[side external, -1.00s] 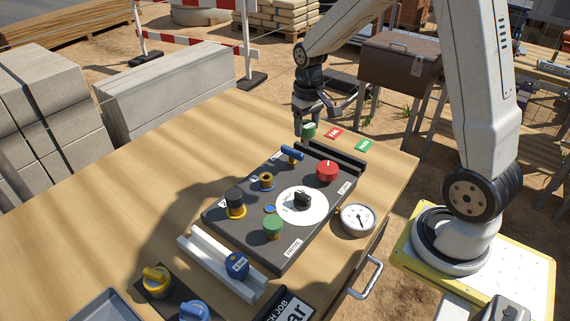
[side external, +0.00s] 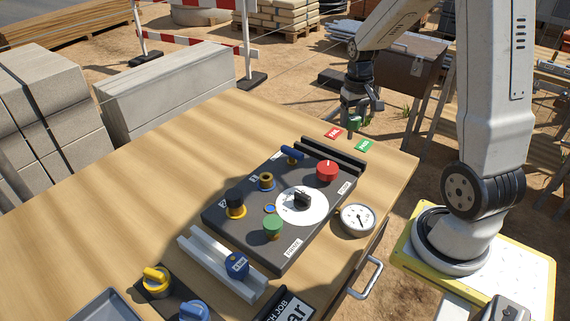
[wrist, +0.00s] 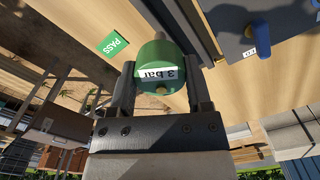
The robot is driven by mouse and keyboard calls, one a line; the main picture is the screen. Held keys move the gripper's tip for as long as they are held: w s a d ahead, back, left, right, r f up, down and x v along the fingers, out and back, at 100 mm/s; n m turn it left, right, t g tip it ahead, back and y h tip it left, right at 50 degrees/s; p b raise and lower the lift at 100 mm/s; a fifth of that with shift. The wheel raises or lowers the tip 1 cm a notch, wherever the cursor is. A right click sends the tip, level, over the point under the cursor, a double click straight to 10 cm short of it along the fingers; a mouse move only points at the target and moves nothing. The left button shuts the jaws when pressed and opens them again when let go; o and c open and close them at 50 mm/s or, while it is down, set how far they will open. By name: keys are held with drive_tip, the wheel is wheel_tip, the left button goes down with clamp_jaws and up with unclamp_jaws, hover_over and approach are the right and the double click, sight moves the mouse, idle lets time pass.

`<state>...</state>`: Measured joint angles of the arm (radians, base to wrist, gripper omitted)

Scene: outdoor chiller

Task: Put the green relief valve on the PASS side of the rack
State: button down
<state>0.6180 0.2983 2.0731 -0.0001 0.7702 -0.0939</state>
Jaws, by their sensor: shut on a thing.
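The green relief valve (side external: 354,124), a green cap with a white "3 bar" label, is held in my gripper (side external: 356,116). In the wrist view the valve (wrist: 158,65) sits between the two fingers, which are shut on it. It is above the table, near the green PASS label (side external: 364,146). The rack (side external: 335,157), a dark grooved bar, lies just in front of the red FAIL label (side external: 333,133) and the PASS label. In the wrist view PASS (wrist: 113,44) shows to the left of the valve. The valve's lower end is hidden.
The dark panel (side external: 225,218) in front of the rack carries a blue-handled valve (side external: 292,154), a red knob (side external: 327,171), a green knob (side external: 272,226) and a white dial. The table's left part is clear.

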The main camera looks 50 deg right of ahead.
sight(350, 136)
drive_tip(key=shift+f, duration=0.1)
drive_tip(key=shift+f, duration=2.4)
drive_tip(key=shift+f, duration=0.5)
drive_tip(key=shift+f, duration=0.95)
drive_tip(key=shift+f, duration=1.1)
unclamp_jaws()
drive_tip(key=shift+r, duration=0.15)
